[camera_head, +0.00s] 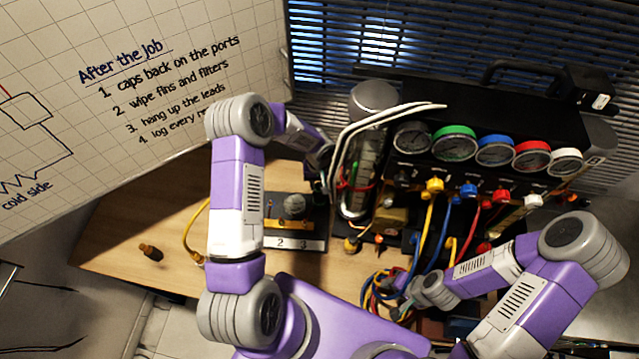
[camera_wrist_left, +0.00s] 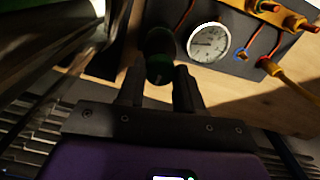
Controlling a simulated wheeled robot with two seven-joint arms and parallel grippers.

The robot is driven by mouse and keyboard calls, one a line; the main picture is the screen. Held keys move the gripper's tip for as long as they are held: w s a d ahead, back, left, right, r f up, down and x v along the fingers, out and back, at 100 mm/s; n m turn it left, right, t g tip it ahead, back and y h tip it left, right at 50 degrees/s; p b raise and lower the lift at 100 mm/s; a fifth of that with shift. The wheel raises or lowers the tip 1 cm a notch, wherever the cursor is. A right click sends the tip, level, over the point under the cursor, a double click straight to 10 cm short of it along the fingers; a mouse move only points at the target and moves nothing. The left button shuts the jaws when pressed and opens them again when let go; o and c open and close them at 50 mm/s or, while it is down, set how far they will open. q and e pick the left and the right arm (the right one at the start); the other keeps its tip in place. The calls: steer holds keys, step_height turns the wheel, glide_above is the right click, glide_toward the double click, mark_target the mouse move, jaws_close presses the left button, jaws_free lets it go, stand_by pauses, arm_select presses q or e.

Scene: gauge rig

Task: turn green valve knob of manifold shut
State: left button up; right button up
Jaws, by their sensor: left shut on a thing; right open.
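The green knob (camera_wrist_left: 158,55) is dark and round in the left wrist view, between the two fingers of my left gripper (camera_wrist_left: 159,80), which is shut on it. In the head view my left gripper (camera_head: 328,172) is at the left side of the black gauge rig (camera_head: 470,120); the knob is hidden there. A grey panel with a round white dial (camera_wrist_left: 209,42) and orange fittings is beside the knob in the wrist view. How far the knob is turned cannot be told. My right gripper (camera_head: 402,308) is open, low by the coiled hoses, and its fingers are hard to make out.
The rig has several coloured gauges and yellow, blue and red hoses (camera_head: 430,235). A small gauge stand (camera_head: 293,243) labelled 2 3 is on the wooden table (camera_head: 130,215). A brown fitting (camera_head: 151,252) lies at the left. A whiteboard (camera_head: 130,150) stands behind; the left tabletop is mostly clear.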

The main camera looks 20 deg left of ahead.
arm_select(q)
steer(key=m+b, duration=0.2)
steer(key=m, duration=0.1)
steer(key=shift+f+m+b, duration=0.1)
steer(key=shift+m+b, duration=0.3)
steer(key=m+b, duration=0.1)
steer(key=m, duration=0.2)
steer(key=shift+m+b, duration=0.35)
steer(key=shift+m, duration=0.05)
arm_select(e)
step_height(320, 180, down, 5)
steer(key=shift+r, duration=0.1)
arm_select(q)
steer(key=m+b, duration=0.1)
steer(key=m, duration=0.3)
arm_select(e)
steer(key=shift+f, duration=0.6)
arm_select(q)
steer(key=shift+m+b, duration=0.35)
steer(key=shift+m, duration=2.35)
arm_select(e)
steer(key=shift+f, duration=0.25)
arm_select(q)
steer(key=o, duration=1)
steer(key=shift+o, duration=0.2)
steer(key=shift+r, duration=0.2)
